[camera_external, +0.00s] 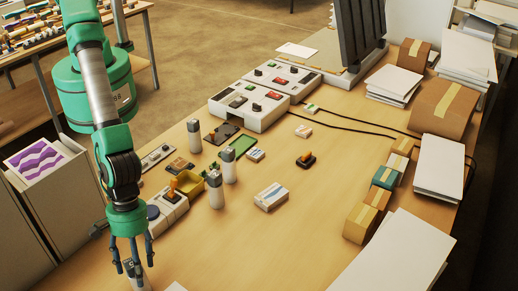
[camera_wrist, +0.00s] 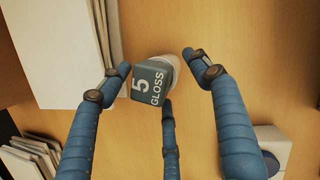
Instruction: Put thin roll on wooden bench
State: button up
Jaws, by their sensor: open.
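My gripper (camera_external: 134,268) has three blue fingers spread apart and points down at the near left of the wooden bench (camera_external: 290,235). In the wrist view, the fingertips (camera_wrist: 158,76) surround a roll (camera_wrist: 150,88) with a dark grey top marked "5 GLOSS" and a pale body. Gaps show beside the left and right fingertips; I cannot tell whether the lower finger touches it. The same roll (camera_external: 138,284) shows partly below the fingers in the external view. Three similar pale rolls with grey tops stand upright on the bench: one (camera_external: 216,191), another (camera_external: 229,166), and a third (camera_external: 194,138).
A white control device with a yellow part (camera_external: 187,183) is close behind my gripper. A white carton (camera_external: 271,196) lies right of the rolls. White control boxes (camera_external: 250,108) stand farther back. Brown boxes (camera_external: 361,222) and paper stacks (camera_external: 395,265) line the right side. The middle foreground is clear.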

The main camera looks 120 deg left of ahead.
jog(key=b+v, duration=0.1)
jog(key=v, duration=1)
jog(key=shift+r+b, duration=0.2)
jog(key=shift+b, duration=0.1)
jog(key=shift+a+r, duration=0.1)
dwell(0.3)
